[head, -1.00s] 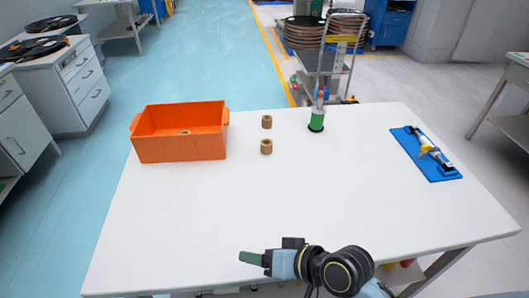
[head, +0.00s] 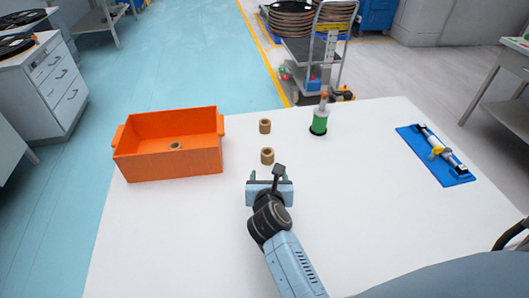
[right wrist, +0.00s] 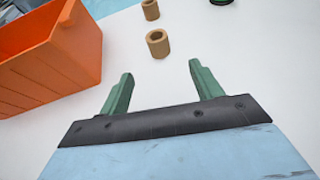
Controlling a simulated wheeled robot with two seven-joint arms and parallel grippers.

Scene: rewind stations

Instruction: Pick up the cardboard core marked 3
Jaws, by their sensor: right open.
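Two brown cardboard cores stand on the white table: a nearer core (head: 267,156) and a farther core (head: 265,126). They also show in the right wrist view, the nearer one (right wrist: 158,44) just beyond my fingertips and the farther one (right wrist: 150,10) at the top edge. Another core (head: 176,146) lies inside the orange bin. I cannot read a number on any core. My right gripper (head: 268,175) is open and empty, just on the near side of the nearer core and apart from it. Its green fingers (right wrist: 161,70) are spread wide. My left gripper is out of view.
The orange bin (head: 170,161) stands left of the cores. A blue mat (head: 455,175) with a tool lies at the right. The table (head: 370,220) is otherwise clear. A cart stands behind it.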

